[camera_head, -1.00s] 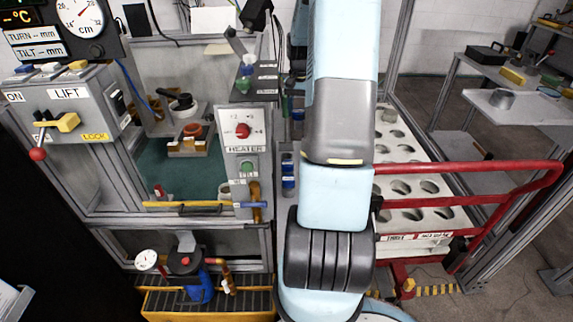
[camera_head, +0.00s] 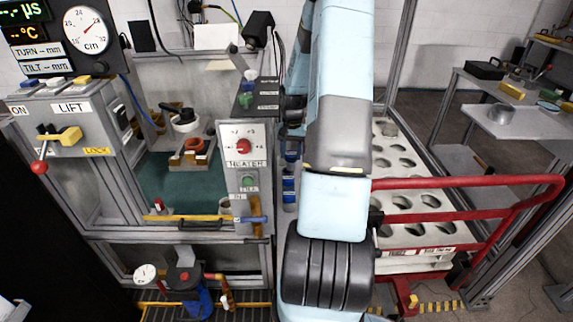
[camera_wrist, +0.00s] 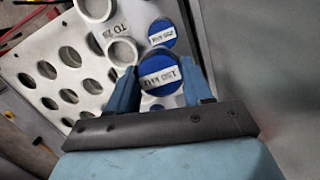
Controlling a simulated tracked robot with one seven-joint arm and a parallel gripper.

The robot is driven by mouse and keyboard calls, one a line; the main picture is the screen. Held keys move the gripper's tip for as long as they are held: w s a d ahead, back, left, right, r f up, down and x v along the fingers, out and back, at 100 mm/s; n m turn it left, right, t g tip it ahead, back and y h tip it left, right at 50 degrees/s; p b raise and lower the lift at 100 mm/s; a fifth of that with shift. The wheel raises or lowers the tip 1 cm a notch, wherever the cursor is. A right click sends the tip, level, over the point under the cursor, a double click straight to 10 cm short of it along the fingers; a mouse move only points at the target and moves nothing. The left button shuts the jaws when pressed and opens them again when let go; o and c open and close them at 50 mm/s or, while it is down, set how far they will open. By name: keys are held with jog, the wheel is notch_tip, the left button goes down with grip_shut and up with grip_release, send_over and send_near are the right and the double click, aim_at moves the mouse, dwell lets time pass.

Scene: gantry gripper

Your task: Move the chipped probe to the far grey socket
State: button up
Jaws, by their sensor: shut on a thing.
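In the wrist view my gripper (camera_wrist: 158,74) is shut on a round blue-topped piece (camera_wrist: 160,70) with a white label. The label is upside down and too small to read surely, and no chip can be made out. A second blue-topped piece (camera_wrist: 162,33) stands just beyond it. Pale grey ring sockets are beside them: a nearer one (camera_wrist: 109,46) left of the held piece and a farther one (camera_wrist: 84,14) at the top edge. Both look empty. In the head view my arm hides the gripper and the held piece; other blue pieces (camera_head: 288,184) show left of the arm.
A white trolley tray with many round holes (camera_head: 415,205) stands right of my arm, behind a red rail (camera_head: 480,183). It fills the left of the wrist view. The heater panel (camera_head: 240,145) and a framed bench stand to the left. A grey panel (camera_wrist: 265,60) is close on the wrist view's right.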

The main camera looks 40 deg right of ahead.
jog(key=shift+w+d+f, duration=0.5)
jog(key=shift+w+f, duration=0.55)
jog(key=shift+f, duration=0.6)
jog(key=shift+w+d+f, duration=0.45)
jog(key=shift+w+f, duration=0.55)
jog(key=shift+f, duration=0.6)
jog(key=shift+w+d+f, duration=0.5)
jog(key=shift+w+f, duration=0.55)
jog(key=shift+f, duration=0.6)
jog(key=o, duration=1)
jog(key=shift+f, duration=0.1)
jog(key=shift+w+d+r, duration=0.1)
jog(key=shift+r, duration=1.2)
jog(key=shift+w+d+r, duration=0.1)
jog(key=shift+w+r, duration=0.05)
jog(key=shift+r, duration=1.1)
jog(key=shift+w+d+r, duration=0.1)
jog(key=shift+r, duration=1.2)
